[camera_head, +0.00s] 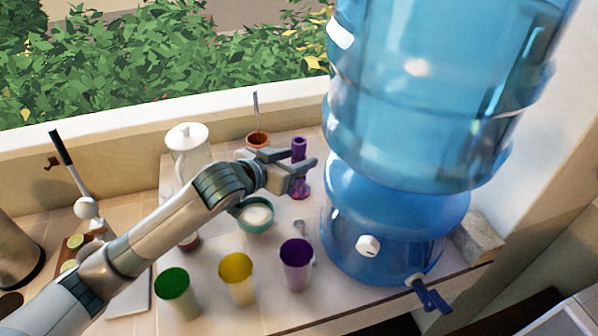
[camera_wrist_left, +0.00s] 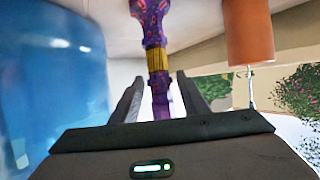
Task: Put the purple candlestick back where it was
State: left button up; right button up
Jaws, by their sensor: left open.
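The purple candlestick (camera_head: 299,149) stands upright on the tiled counter, left of the blue water dispenser. Its patterned base shows below my left gripper (camera_head: 303,172), which hides its middle in the head view. In the left wrist view the candlestick (camera_wrist_left: 152,25) appears upside down, with a yellow band in its middle. My left gripper (camera_wrist_left: 160,92) is open, with one finger on each side of the candlestick's purple upper part. I cannot tell whether either finger touches it. My right gripper is in neither view.
The large water dispenser (camera_head: 385,225) stands close on the right. A teal bowl (camera_head: 255,216) and green (camera_head: 176,292), yellow (camera_head: 236,278) and purple (camera_head: 296,264) cups stand in front.

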aim_at(302, 140)
pick_arm(q)
jog(key=shift+w+d+f, duration=0.2)
jog(key=shift+w+d, duration=0.05)
jog(key=shift+w, duration=0.05)
grip_shut()
jog(key=shift+r, duration=0.15)
dwell(0.3)
jog(key=shift+r+p, duration=0.75)
jog(key=shift+p, duration=0.15)
notch_tip(302, 140, up, 3)
jog(key=p, duration=0.2)
jog(key=shift+r+p, duration=0.2)
jog(key=shift+p, duration=0.15)
jog(key=shift+r, duration=2.5)
